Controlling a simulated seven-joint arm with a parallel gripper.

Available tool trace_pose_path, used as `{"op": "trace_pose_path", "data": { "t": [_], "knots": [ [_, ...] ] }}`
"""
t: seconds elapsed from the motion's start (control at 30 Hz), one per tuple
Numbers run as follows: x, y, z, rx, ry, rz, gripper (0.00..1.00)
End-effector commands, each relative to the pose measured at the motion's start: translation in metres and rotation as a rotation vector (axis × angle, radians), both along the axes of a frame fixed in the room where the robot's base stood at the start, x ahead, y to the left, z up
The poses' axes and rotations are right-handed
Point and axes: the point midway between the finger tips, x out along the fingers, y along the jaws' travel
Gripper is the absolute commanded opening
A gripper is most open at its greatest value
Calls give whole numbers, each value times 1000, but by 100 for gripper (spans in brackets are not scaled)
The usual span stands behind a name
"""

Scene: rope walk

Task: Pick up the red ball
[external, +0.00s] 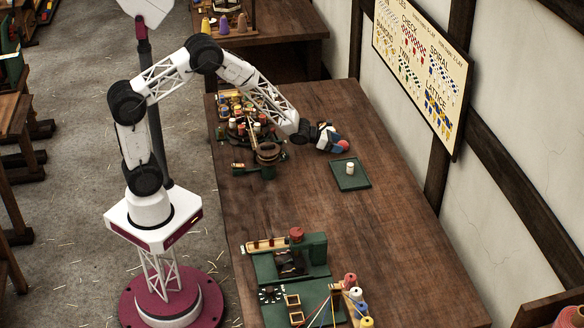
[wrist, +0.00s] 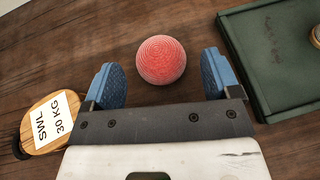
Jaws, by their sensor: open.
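The red ball (wrist: 161,60) rests on the dark wooden table in the wrist view, just beyond and between my fingertips. My gripper (wrist: 160,80) is open and empty, with one blue finger on each side; neither visibly touches the ball. In the external view my gripper (external: 331,139) is low over the table, and a small red patch of the ball (external: 342,149) shows at its fingertips. The rest of the ball is hidden there by the gripper.
A green tray (wrist: 252,75) lies close to the right finger; it shows in the external view (external: 340,185) with a small pale item (external: 350,168). A round wooden piece marked "SWL 30 KG" (wrist: 45,105) lies left of my gripper. Spools and a green rig crowd the table's near end.

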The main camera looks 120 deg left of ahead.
Motion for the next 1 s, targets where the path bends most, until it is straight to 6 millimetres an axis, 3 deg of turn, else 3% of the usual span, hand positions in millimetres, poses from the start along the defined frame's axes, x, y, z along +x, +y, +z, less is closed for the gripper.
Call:
{"op": "trace_pose_path", "data": {
  "t": [0.33, 1.0],
  "knots": [
    [21, 15, -11, 1, -1, 0, 83],
    [23, 16, -12, 1, -1, 0, 80]
  ]
}}
